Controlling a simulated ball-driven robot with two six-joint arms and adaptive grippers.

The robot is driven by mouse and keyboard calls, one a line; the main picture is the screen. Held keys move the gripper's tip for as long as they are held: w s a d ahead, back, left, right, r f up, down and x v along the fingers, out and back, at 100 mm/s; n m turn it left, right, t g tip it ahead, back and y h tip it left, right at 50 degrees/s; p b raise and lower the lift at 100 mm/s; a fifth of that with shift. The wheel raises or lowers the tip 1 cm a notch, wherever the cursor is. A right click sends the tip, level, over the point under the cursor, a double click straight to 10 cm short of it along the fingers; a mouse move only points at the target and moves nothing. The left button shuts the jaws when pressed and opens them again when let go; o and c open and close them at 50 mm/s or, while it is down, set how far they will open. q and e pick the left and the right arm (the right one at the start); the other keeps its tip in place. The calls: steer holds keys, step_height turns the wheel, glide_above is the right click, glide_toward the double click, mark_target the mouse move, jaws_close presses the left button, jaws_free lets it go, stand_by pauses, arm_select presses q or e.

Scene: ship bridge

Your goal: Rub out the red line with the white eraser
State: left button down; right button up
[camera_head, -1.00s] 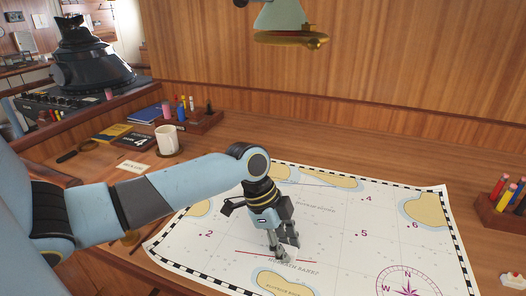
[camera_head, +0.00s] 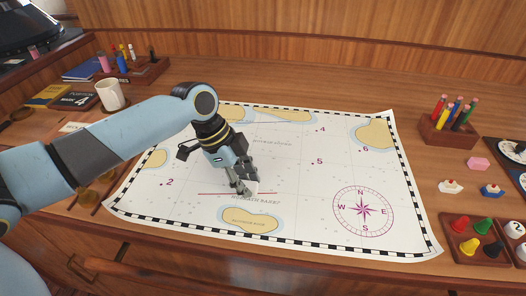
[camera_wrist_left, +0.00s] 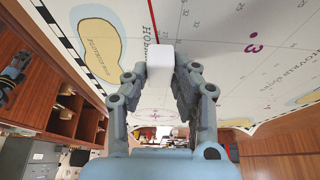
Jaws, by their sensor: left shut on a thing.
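The chart (camera_head: 300,215) lies on the wooden desk. A thin red line (camera_head: 215,193) runs left to right on it, above the lower island, and shows on both sides of my gripper. My left gripper (camera_head: 245,188) points down at the line. In the left wrist view its fingers are shut on the white eraser (camera_wrist_left: 160,57), a small white block at the chart. The red line (camera_wrist_left: 153,20) runs up to the eraser there; the part behind the eraser is hidden. Whether the eraser touches the paper is hard to tell. My right gripper is out of view.
A white mug (camera_head: 110,95) and books (camera_head: 75,101) are at the left. The chart's right half is clear.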

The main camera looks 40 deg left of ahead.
mark_target(202, 195)
arm_select(q)
steer(key=s+a+p, duration=0.1)
steer(key=s+a, duration=0.2)
steer(key=a, duration=0.1)
steer(key=s+a+p, duration=0.1)
steer(key=s+a, duration=0.3)
steer(key=shift+s+a, duration=0.3)
steer(key=shift+s, duration=0.1)
steer(key=shift+f, duration=0.1)
stand_by(0.9)
steer(key=shift+f, duration=0.3)
stand_by(1.2)
stand_by(0.5)
